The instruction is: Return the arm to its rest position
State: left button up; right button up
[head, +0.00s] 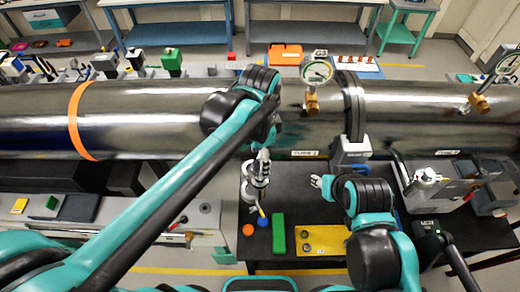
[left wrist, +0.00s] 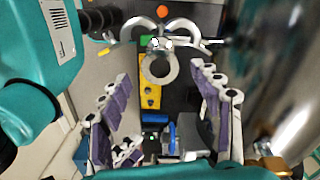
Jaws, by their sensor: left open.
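My left arm (head: 185,180) reaches from the left up to the beam pipe. Its gripper (head: 257,178) hangs low in front of the pipe, above the left end of the black table. In the left wrist view its two purple-padded fingers (left wrist: 160,95) stand wide apart, open. A silver ringed piece (left wrist: 160,68) shows between and beyond them; I cannot tell what it is, and no grip on it shows. My right gripper (head: 321,183) is small above the table, left of its black and teal wrist; its jaw state is unclear.
The steel pipe (head: 150,118) runs across just behind my left gripper. On the black table lie an orange ball (head: 248,230), a green block (head: 278,232) and a yellow plate (head: 322,240). A gauge (head: 317,71) rises from the pipe. Grey equipment (head: 437,187) stands at the right.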

pick_arm(q)
jog(key=shift+r, duration=1.85)
jog(key=s+a+f+n+t, duration=0.3)
jog(key=a+n+t, duration=0.1)
jog(key=a+n, duration=0.4)
jog(key=s+a+f+n+t, duration=0.2)
jog(key=a+f+n+t, duration=0.15)
jog(key=a+n, duration=0.5)
notch_tip(320, 180, down, 31)
jog(key=a+m+b, duration=0.1)
jog(key=b, duration=3)
jog(key=shift+a, duration=0.15)
jog(key=shift+s+m, duration=0.1)
jog(key=shift+m, duration=0.15)
jog(key=shift+f, duration=0.1)
